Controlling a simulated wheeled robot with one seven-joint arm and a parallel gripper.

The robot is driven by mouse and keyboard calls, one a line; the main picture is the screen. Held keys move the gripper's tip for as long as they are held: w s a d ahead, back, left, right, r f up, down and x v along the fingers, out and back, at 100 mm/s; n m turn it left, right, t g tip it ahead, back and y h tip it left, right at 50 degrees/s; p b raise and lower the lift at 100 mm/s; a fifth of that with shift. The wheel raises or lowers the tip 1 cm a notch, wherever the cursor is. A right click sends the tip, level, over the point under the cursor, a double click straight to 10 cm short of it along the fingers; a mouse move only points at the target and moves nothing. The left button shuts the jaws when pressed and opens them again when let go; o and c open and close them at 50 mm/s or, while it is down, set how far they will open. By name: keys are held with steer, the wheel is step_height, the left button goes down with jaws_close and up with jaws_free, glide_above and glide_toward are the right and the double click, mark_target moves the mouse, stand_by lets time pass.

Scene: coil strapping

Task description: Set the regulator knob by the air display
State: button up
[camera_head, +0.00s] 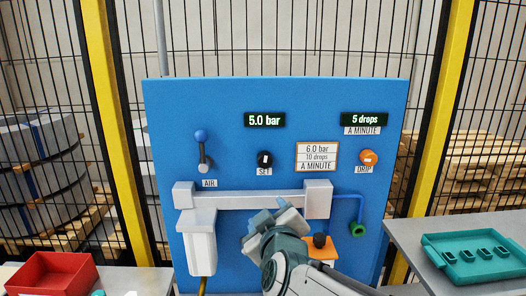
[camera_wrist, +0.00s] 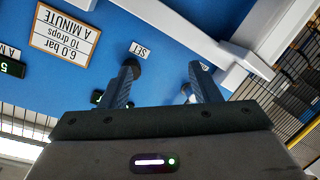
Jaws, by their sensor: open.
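The black regulator knob (camera_head: 265,158), labelled SET, is on the blue panel (camera_head: 225,105) below the air display (camera_head: 265,120), which reads 5.0 bar. A framed card (camera_head: 317,156) to its right reads 6.0 bar and 10 drops a minute. My gripper (camera_head: 278,213) is low in front of the panel, below and slightly right of the knob. In the wrist view, turned upside down, my gripper (camera_wrist: 163,68) is open with nothing between its fingers. The knob (camera_wrist: 135,66) shows there by the left fingertip, partly hidden. I cannot tell whether they touch.
A blue-tipped AIR lever (camera_head: 201,150) is left of the knob. The drip display (camera_head: 364,120) reads 5 drops, above an orange DRIP knob (camera_head: 369,157). A grey pipe block (camera_head: 250,200) crosses below. A red bin (camera_head: 52,275) and a teal tray (camera_head: 475,258) stand at the sides.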

mark_target(266, 164)
step_height(266, 164, up, 5)
steer(key=t+h+p, duration=0.1)
steer(key=t+h, duration=0.1)
steer(key=w+p, duration=0.2)
steer(key=w, duration=1.2)
steer(key=shift+d+r+p, duration=0.1)
steer(key=shift+d+p, duration=0.05)
steer(key=shift+p, duration=0.25)
steer(key=c, duration=1)
steer(key=shift+b, duration=0.3)
